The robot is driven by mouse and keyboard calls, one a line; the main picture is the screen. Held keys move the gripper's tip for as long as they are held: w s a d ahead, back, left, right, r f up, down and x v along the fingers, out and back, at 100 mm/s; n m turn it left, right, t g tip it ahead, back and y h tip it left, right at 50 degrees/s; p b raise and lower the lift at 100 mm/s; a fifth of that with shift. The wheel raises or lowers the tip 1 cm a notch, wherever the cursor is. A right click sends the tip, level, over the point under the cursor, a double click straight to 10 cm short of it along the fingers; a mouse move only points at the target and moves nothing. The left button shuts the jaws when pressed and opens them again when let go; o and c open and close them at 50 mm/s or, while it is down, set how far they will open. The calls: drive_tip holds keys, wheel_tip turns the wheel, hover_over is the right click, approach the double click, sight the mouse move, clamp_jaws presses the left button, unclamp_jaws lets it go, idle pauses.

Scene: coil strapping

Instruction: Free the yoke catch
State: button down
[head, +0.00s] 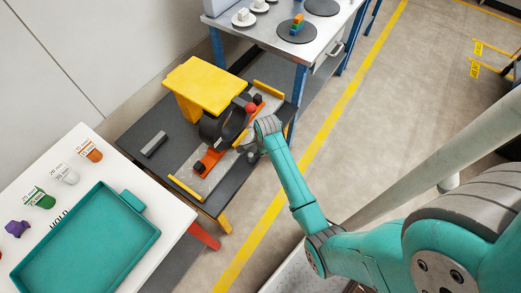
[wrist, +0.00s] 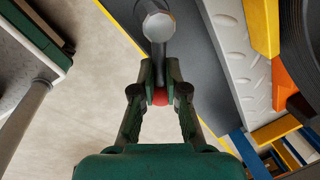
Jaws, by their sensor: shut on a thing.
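My gripper (wrist: 160,90) is shut on a lever with a red knob (wrist: 160,97) between its dark green fingers. The grey rod (wrist: 158,52) of this lever runs from the fingers to a hex-headed pivot (wrist: 158,25) beside the dark table edge. In the head view, my wrist is at the right side of the strapping bench and my fingers are mostly hidden. An orange yoke (head: 211,161) lies across the patterned metal plate, by a dark upright coil (head: 212,130). A red ball (head: 250,107) shows near the yoke's far end.
Yellow rails (head: 186,188) edge the plate, and a grey bar (head: 154,144) lies on the bench's left. A white table with a teal tray (head: 90,240) is at left. Open floor lies to the right.

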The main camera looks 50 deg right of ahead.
drive_tip(key=shift+s+a+m+g+h, duration=0.2)
drive_tip(key=shift+s+a+m, duration=0.25)
drive_tip(key=shift+m, duration=1.15)
drive_tip(key=shift+s+a+m+g+h, duration=0.2)
drive_tip(key=shift+s+a+m, duration=0.3)
drive_tip(key=shift+m, duration=1.1)
drive_tip(key=shift+s+a+m+g+h, duration=0.25)
drive_tip(key=shift+a+m, duration=0.3)
drive_tip(key=shift+m, duration=1.05)
drive_tip(key=c, duration=1.2)
unclamp_jaws()
drive_tip(key=shift+a, duration=0.1)
wheel_tip(320, 180, up, 12)
drive_tip(key=a, duration=0.2)
drive_tip(key=shift+s, duration=0.45)
